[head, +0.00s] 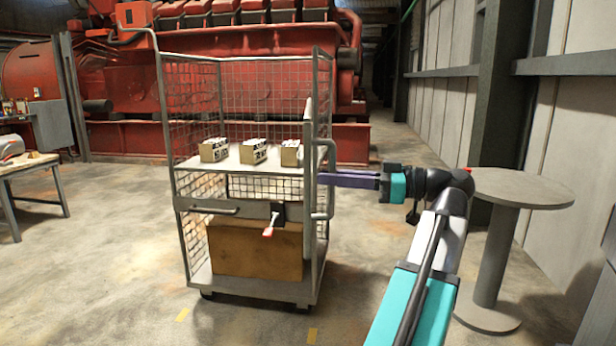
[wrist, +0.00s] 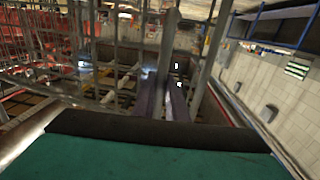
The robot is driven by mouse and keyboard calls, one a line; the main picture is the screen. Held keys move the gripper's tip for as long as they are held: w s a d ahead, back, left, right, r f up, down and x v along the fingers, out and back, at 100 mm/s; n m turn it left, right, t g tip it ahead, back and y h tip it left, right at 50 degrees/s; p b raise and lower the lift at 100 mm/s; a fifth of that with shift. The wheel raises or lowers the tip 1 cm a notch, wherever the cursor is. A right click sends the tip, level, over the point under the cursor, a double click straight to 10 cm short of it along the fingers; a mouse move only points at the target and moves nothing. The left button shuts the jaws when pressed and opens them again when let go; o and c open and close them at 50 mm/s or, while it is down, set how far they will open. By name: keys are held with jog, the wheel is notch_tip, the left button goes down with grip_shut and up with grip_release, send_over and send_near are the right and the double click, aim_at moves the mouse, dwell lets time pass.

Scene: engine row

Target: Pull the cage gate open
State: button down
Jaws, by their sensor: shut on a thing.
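The wire-mesh cage trolley (head: 190,120) stands upright in the middle of the head view. A grey upright handle (head: 332,155) sticks out from the gate frame (head: 308,120) on its right side, which shows almost edge-on. My gripper (head: 322,179) reaches in from the right, level, with its purple fingers shut on this handle. In the wrist view, my gripper's fingers (wrist: 163,95) close around a grey upright bar (wrist: 168,45). The fingertips' exact contact is hard to see. How far the gate stands open cannot be told.
Several small boxes (head: 253,151) sit on the cage shelf, and a large brown box (head: 255,250) below. A round table (head: 525,188) stands close right of my arm. Floor is clear in front.

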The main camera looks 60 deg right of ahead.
jog(key=s+d, duration=0.1)
jog(key=s, duration=0.1)
jog(key=s+d, duration=0.2)
jog(key=shift+s, duration=0.1)
dwell(0.3)
jog(key=c, duration=1.8)
grip_release()
jog(key=shift+o, duration=0.2)
jog(key=shift+s, duration=0.15)
